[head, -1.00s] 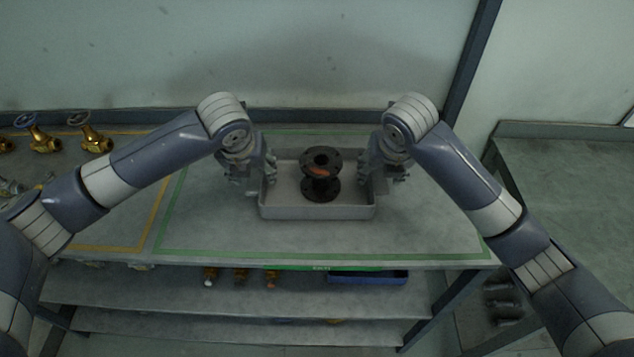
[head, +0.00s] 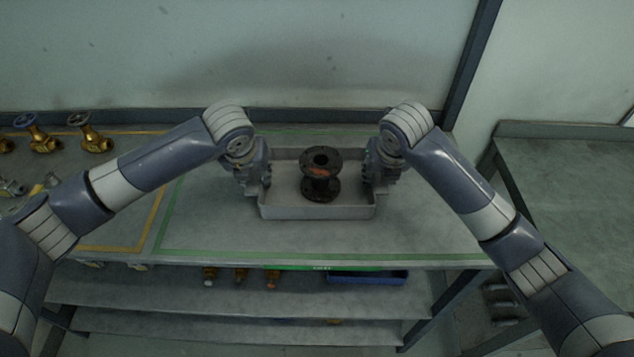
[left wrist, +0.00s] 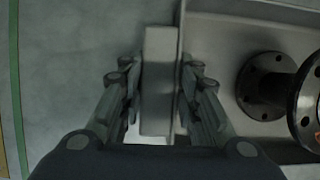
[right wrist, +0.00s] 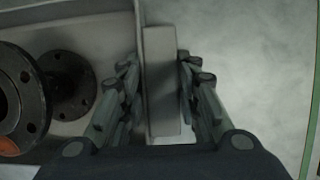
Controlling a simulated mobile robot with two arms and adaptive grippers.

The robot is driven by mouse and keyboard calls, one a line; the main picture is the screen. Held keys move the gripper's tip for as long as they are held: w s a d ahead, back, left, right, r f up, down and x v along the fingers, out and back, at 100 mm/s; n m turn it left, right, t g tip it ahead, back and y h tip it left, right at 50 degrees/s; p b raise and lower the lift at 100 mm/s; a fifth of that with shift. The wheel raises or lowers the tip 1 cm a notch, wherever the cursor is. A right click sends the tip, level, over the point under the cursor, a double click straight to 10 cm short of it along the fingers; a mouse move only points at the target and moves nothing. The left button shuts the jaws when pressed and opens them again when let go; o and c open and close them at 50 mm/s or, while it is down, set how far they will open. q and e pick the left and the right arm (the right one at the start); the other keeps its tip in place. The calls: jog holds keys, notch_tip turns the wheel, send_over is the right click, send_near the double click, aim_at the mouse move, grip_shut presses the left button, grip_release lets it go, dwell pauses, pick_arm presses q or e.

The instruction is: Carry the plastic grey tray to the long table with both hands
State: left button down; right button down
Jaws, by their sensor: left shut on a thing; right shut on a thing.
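The grey tray (head: 318,212) sits on the table inside a green outline, with a dark flanged pipe piece (head: 321,172) standing upright in it. My left gripper (head: 262,182) is at the tray's left side, and my right gripper (head: 374,182) is at its right side. In the left wrist view the fingers (left wrist: 157,90) are on both sides of the tray's left handle (left wrist: 157,70). In the right wrist view the fingers (right wrist: 160,88) are likewise around the right handle (right wrist: 160,65). Both are shut on the handles. The fingertips are partly hidden in the head view.
Several brass valves (head: 95,136) stand at the left in a yellow-outlined area. Another table (head: 570,190) stands at the right, its visible top clear. A dark post (head: 472,65) rises behind. A blue tray (head: 366,278) and brass parts lie on the shelf below.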

pick_arm(q)
jog(key=shift+w+r, duration=0.15)
jog(key=shift+r, duration=0.1)
pick_arm(e)
jog(key=shift+w+r, duration=0.15)
jog(key=shift+r, duration=0.1)
